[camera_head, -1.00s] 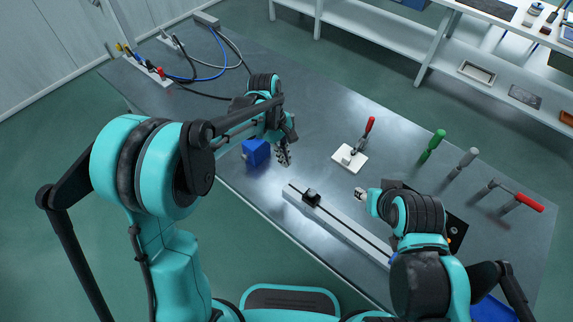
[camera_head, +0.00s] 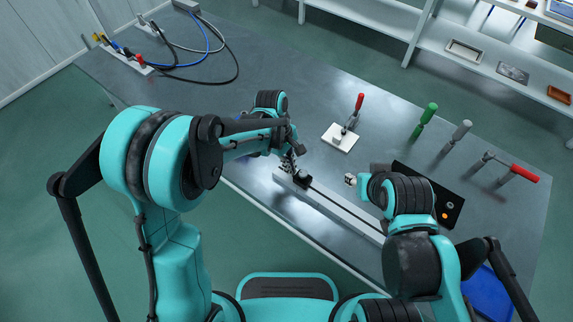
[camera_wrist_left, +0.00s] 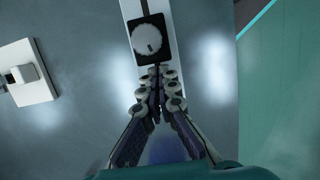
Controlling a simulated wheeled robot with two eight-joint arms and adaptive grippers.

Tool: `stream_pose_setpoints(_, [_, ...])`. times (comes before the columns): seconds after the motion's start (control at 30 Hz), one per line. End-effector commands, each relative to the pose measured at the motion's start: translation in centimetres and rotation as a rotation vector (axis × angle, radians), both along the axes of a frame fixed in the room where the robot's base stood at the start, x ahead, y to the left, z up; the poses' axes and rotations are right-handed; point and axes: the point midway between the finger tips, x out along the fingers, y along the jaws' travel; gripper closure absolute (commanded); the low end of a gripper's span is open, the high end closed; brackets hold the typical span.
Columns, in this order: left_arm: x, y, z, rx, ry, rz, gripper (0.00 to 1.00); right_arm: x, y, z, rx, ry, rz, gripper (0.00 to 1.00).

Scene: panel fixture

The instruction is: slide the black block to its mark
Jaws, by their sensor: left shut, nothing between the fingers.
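The black block (camera_head: 304,183) sits on a long pale rail (camera_head: 340,214) with a dark slot, near the rail's left end. In the left wrist view the block (camera_wrist_left: 139,58) has a round pale knob on top. My left gripper (camera_head: 290,164) is shut and empty, just beside the block on the rail's left-end side. In the left wrist view its fingertips (camera_wrist_left: 158,73) are at the block's near edge; I cannot tell whether they touch. The fingers of my right gripper (camera_head: 351,180) show only slightly beside the rail. I cannot make out the mark.
A white plate with a red-handled clamp (camera_head: 340,138) stands behind the rail. A green-handled tool (camera_head: 424,120), other handled tools and a black panel (camera_head: 440,200) are at the right. Cables (camera_head: 200,45) lie at the back left. A blue bin (camera_head: 488,292) is at the lower right.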

Motion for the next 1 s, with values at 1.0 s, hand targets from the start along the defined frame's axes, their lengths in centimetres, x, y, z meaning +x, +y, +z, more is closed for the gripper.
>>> stream_pose_setpoints(1.0, [-4.8, -6.6, 0.0, 0.000, 0.000, -0.001, 1.00, 0.0, 0.0, -0.1, 0.000, 0.000, 0.000, 0.60])
